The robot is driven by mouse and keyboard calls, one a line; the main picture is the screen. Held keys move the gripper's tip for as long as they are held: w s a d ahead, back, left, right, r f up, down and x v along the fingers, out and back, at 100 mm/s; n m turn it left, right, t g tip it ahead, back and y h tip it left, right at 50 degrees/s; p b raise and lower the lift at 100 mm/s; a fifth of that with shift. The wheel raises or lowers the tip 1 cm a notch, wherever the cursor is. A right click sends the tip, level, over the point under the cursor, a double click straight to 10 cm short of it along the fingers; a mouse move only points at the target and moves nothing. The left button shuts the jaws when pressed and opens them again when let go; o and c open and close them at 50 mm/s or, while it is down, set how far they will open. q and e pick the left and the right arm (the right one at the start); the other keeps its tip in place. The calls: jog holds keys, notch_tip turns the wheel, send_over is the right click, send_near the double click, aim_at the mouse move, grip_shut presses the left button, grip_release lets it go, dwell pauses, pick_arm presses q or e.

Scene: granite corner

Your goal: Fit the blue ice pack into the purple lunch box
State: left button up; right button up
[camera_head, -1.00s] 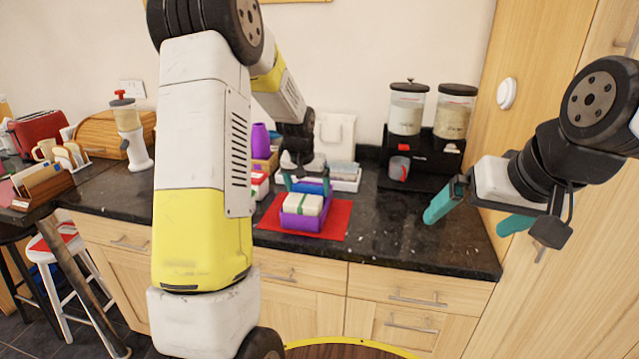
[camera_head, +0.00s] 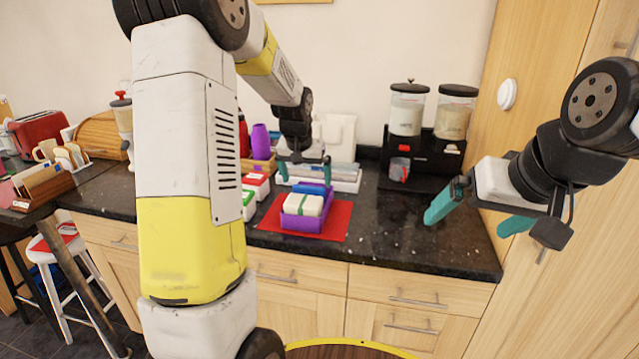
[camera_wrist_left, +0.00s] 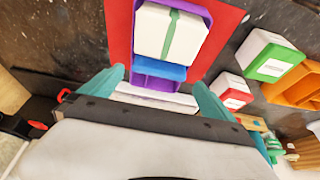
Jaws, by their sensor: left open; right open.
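The purple lunch box (camera_head: 301,224) sits on a red mat (camera_head: 270,217) on the counter. It also shows in the left wrist view (camera_wrist_left: 207,22). A white container with a green band (camera_head: 302,204) fills its front part. The blue ice pack (camera_head: 313,188) is behind that container, between the purple side walls; in the left wrist view it is a blue strip (camera_wrist_left: 160,70) beside the container. How deep it sits is hard to tell. My left gripper (camera_head: 304,172) is open and empty, above and behind the box. My right gripper (camera_head: 475,212) is open and empty over the counter's right end.
A white tray (camera_head: 346,183) lies behind the lunch box. A black dispenser stand (camera_head: 425,158) is at the back right. Counter right of the mat is clear.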

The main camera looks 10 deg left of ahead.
pick_arm(q)
jog(key=s+d+r+t+h, duration=0.1)
jog(key=s+r, duration=0.6)
jog(key=s, duration=0.2)
jog(key=s+d+r, duration=0.2)
jog(key=s+r, duration=0.5)
jog(key=s, duration=0.2)
jog(key=s+d+f+h, duration=0.1)
jog(key=s+d, duration=0.1)
jog(key=s, duration=1.1)
jog(key=shift+f+t, duration=0.35)
jog(key=shift+t, duration=0.05)
jog(key=shift+a, duration=0.1)
